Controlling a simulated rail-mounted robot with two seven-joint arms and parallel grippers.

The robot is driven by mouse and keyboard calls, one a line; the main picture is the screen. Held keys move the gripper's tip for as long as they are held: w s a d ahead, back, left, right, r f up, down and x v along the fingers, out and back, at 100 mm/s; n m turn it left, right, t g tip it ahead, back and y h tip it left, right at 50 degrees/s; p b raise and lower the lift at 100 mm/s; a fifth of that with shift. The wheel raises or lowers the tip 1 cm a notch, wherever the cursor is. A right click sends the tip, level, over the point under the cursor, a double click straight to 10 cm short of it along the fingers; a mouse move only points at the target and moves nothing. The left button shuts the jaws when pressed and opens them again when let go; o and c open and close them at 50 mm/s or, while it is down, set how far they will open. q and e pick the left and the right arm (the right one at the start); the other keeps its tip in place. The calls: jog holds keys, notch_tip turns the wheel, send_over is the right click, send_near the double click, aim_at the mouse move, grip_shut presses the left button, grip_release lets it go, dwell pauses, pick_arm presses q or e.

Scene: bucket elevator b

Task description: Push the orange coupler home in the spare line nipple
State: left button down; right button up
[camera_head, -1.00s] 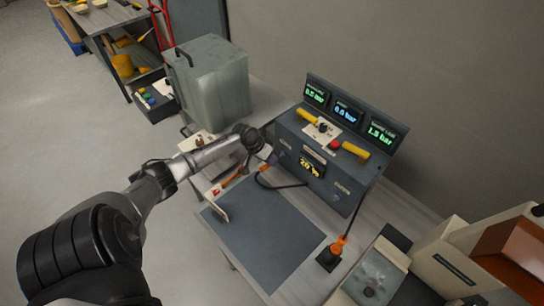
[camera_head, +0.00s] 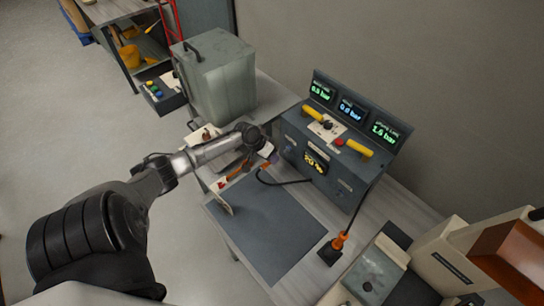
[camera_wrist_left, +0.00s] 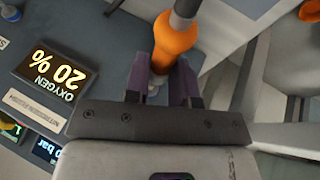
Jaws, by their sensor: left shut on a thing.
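An orange coupler (camera_wrist_left: 174,42) sits between the two dark fingers of my left gripper (camera_wrist_left: 163,88) in the left wrist view, and the gripper is shut on it. A grey metal cylinder (camera_wrist_left: 185,10) joins the coupler's far end. I cannot tell whether the coupler is seated on a nipple. In the head view my left gripper (camera_head: 268,150) is in front of the grey panel box (camera_head: 316,165), and its wrist hides much of the grip. The spare line nipple cannot be made out. My right gripper is not in view.
Another orange fitting (camera_head: 338,242) with a black cable stands on a dark block at the mat's right corner. The grey mat (camera_head: 266,228) is largely clear. A grey-green case (camera_head: 220,85) stands behind my arm. Yellow handles (camera_head: 360,148) stick out on the panel box.

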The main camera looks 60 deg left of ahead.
aim_at(266, 163)
pick_arm(q)
jog(key=shift+s+d+r+p, duration=0.1)
jog(key=shift+s+d+p, duration=0.05)
jog(key=shift+s+p, duration=0.4)
jog(key=shift+s+d+r+p, duration=0.1)
jog(key=shift+s+p, duration=0.3)
jog(key=shift+s, duration=0.1)
jog(key=shift+s+d+f+p, duration=0.2)
jog(key=shift+s+p, duration=0.4)
jog(key=shift+s, duration=0.2)
jog(key=shift+w+r, duration=0.15)
jog(key=w+d+t+h, duration=0.1)
jog(key=w+d+h, duration=0.1)
jog(key=d, duration=1.1)
jog(key=w+d+n+h, duration=0.1)
jog(key=w+d+h, duration=0.2)
jog(key=d, duration=0.9)
jog(key=shift+w+d+f+t, duration=0.35)
jog(key=shift+w+f+t, duration=0.05)
jog(key=shift+w, duration=0.1)
jog(key=shift+p, duration=0.3)
